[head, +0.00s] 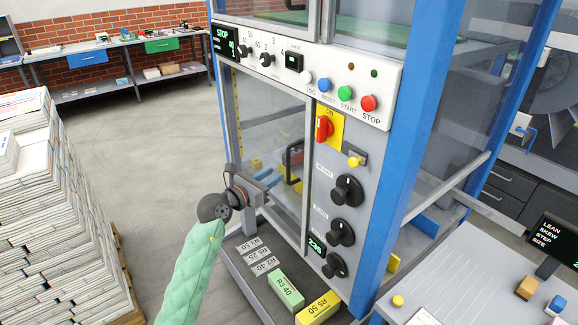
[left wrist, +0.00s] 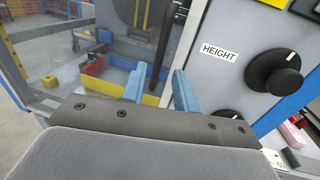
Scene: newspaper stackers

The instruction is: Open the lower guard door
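The lower guard door (head: 309,119) is a clear panel in a grey frame on the machine's front, below the white control panel. It looks closed. Its black handle (head: 289,158) stands upright near the door's right edge. My left gripper (head: 272,182) is in front of the door, just left of the handle's lower part in the head view. In the left wrist view its two blue fingers (left wrist: 158,90) are apart, and the dark handle bar (left wrist: 163,42) shows between and beyond them. I cannot tell whether they touch it. My right gripper is out of view.
Right of the door are a red switch (head: 324,128) on a yellow plate and several black knobs (head: 347,190). Labelled blocks (head: 286,290) lie on a tray below. A newspaper stack (head: 40,200) stands at left. A blue post (head: 405,150) rises at right. Floor left of the machine is clear.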

